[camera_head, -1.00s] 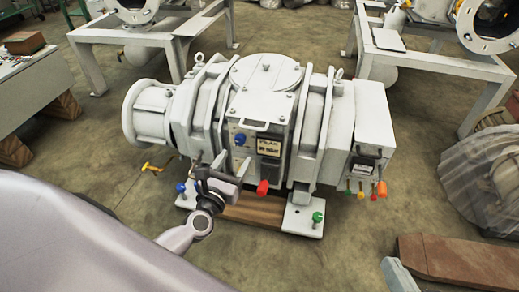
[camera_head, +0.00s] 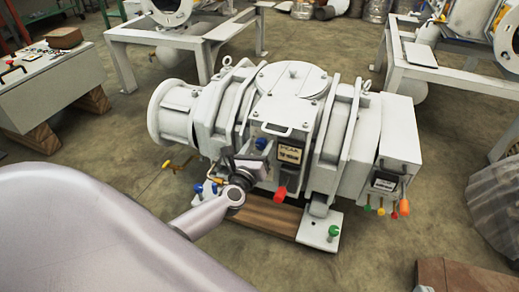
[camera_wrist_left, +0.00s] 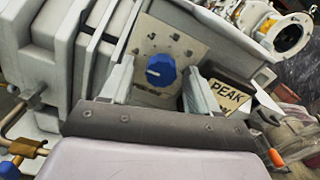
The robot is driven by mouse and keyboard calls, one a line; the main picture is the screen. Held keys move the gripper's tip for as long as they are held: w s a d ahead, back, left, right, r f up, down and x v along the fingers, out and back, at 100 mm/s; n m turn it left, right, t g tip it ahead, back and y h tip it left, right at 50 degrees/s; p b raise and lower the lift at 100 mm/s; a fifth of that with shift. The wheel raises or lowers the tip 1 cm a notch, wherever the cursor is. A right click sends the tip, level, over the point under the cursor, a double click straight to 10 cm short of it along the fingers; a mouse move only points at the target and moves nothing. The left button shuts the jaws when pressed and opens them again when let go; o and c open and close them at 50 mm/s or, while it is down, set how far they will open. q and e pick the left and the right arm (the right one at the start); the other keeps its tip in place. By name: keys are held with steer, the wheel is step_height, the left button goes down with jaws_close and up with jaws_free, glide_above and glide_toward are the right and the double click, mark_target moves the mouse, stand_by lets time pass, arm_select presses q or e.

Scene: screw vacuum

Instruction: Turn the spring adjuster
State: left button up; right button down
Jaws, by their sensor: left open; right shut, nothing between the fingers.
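A white machine (camera_head: 285,85) stands on the floor, with a front panel carrying a blue knob (camera_head: 261,143) and a PEAK label (camera_head: 289,153). I cannot tell from any marking which part is the spring adjuster. My left gripper (camera_head: 248,165) is at the machine's front, just below the blue knob. In the left wrist view, the blue knob (camera_wrist_left: 161,70) with a white pointer mark shows between the two spread fingers of the open left gripper (camera_wrist_left: 157,80). The fingers appear apart from it. My right gripper is not in view.
A red knob (camera_head: 280,193) sticks out low on the machine's front. A yellow handle (camera_head: 178,163) and another blue knob (camera_head: 197,190) are at its lower left. Several coloured knobs hang under the right-hand box (camera_head: 400,150). White frames stand behind.

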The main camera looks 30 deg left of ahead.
arm_select(q)
steer(key=shift+w, duration=0.1)
steer(key=c, duration=1)
steer(key=shift+c, duration=0.2)
